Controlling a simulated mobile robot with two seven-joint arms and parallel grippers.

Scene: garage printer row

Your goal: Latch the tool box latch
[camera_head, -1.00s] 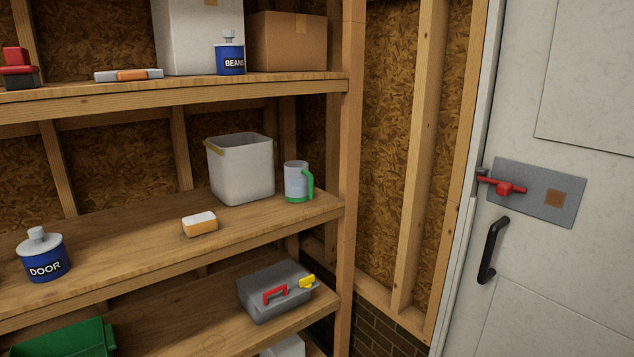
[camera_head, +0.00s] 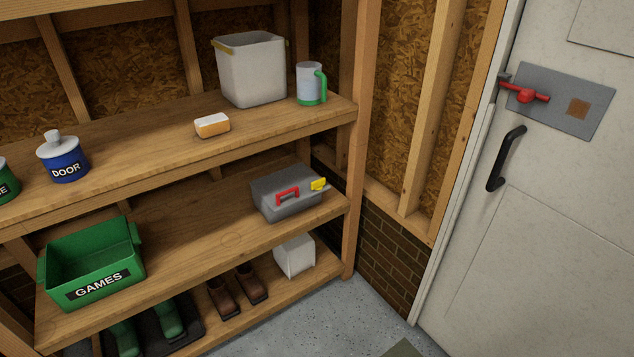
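The grey tool box (camera_head: 284,206) sits on the lower-middle shelf, near that shelf's right end. It has a red handle (camera_head: 288,193) on its front and a yellow latch (camera_head: 318,184) at its right front corner. The lid looks down on the box; whether the latch is fastened is too small to tell. Neither of my grippers is in the head view.
A green GAMES bin (camera_head: 92,264) stands left on the same shelf, with bare board between. A white box (camera_head: 294,256) and brown boots (camera_head: 238,289) are below. A wooden post (camera_head: 357,140) edges the shelves at right. A door (camera_head: 540,230) stands further right.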

